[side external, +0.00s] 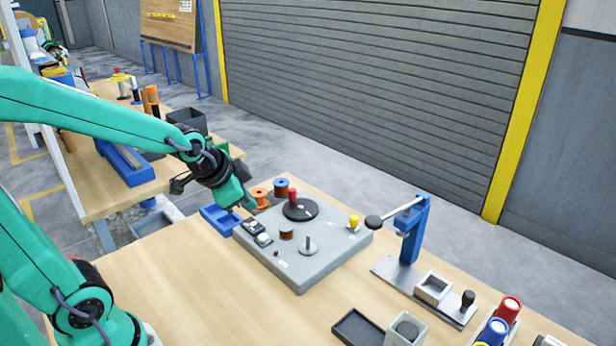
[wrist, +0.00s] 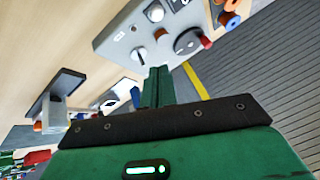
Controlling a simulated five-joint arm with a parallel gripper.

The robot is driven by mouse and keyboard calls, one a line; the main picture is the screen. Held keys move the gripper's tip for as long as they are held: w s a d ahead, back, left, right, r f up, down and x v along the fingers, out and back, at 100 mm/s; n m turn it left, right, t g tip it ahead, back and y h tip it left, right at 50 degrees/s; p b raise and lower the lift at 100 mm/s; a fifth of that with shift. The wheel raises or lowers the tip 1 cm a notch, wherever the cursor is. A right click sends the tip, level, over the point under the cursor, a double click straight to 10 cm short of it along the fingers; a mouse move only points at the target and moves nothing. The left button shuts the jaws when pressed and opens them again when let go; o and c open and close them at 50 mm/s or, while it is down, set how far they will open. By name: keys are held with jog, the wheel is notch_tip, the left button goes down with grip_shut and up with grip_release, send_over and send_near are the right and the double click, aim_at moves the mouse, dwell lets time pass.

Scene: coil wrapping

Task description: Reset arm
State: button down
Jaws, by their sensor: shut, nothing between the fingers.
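My gripper (side external: 246,204) hangs over the back left of the grey winding station (side external: 300,272) in the side view. Its green fingers are shut with nothing between them and point toward the station in the wrist view (wrist: 157,72). The station carries a black disc (side external: 300,209) with a red knob, a metal post on a round base (side external: 308,248), a small copper-coloured coil (side external: 286,231) and a yellow knob (side external: 354,221). The station also shows at the top of the wrist view (wrist: 113,36). I cannot tell the exact gap between fingertips and station.
A blue lever press (side external: 412,232) stands right of the station. A black tray (side external: 357,328) sits in front. The table's front left is clear.

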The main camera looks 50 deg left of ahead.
jog(key=s+d+r+n, duration=0.2)
jog(key=s+r, duration=0.1)
jog(key=s, duration=0.2)
jog(key=s+d+r+n+g, duration=0.1)
jog(key=s+d+r+n, duration=0.1)
jog(key=s, duration=0.4)
jog(key=shift+s+r+n+h, duration=0.3)
jog(key=shift+r+h, duration=0.1)
jog(key=shift+r, duration=0.3)
dwell(0.7)
